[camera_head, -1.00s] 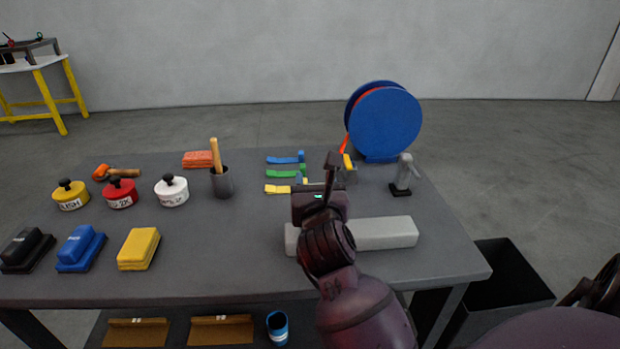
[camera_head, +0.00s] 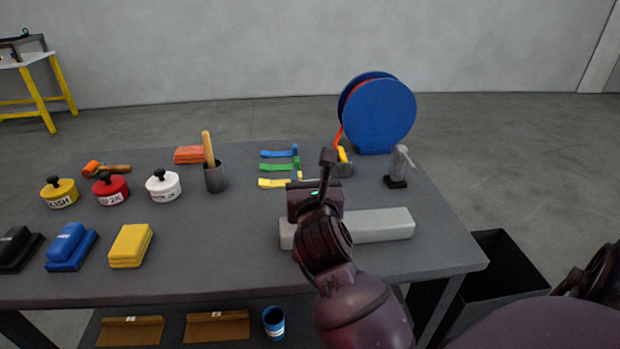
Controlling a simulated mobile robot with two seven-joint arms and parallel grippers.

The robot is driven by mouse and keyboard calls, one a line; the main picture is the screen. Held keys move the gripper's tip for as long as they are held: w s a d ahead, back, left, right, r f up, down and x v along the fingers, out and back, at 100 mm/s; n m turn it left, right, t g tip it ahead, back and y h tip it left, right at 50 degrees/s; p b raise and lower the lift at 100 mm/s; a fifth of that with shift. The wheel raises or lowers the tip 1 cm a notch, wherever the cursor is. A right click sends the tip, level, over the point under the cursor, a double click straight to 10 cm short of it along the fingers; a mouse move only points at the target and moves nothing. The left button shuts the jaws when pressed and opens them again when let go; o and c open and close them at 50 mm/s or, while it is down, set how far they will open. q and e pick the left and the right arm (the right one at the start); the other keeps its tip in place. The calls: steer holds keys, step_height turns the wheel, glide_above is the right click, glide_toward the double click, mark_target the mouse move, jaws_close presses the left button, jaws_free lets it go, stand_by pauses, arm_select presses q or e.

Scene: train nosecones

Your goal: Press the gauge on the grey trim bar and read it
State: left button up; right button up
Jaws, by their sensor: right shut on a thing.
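The light grey trim bar (camera_head: 378,226) lies flat across the right front part of the table. My right arm comes up from below and crosses in front of the bar, hiding part of it. My right gripper (camera_head: 326,170) shows above the far side of the bar, seen from behind. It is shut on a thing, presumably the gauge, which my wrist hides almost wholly. No gauge face or reading can be made out, and I cannot tell whether the gauge touches the bar. My left gripper is not in view.
Blue, green and yellow strips (camera_head: 280,167) lie just beyond the gripper. Tubs (camera_head: 163,186), blocks (camera_head: 131,246) and a dark cup (camera_head: 215,177) fill the left. A black bin (camera_head: 505,262) stands right.

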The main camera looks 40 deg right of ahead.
steer(key=shift+f, duration=0.5)
stand_by(0.6)
steer(key=shift+f, duration=0.1)
stand_by(0.6)
steer(key=shift+f, duration=0.15)
stand_by(0.9)
stand_by(0.5)
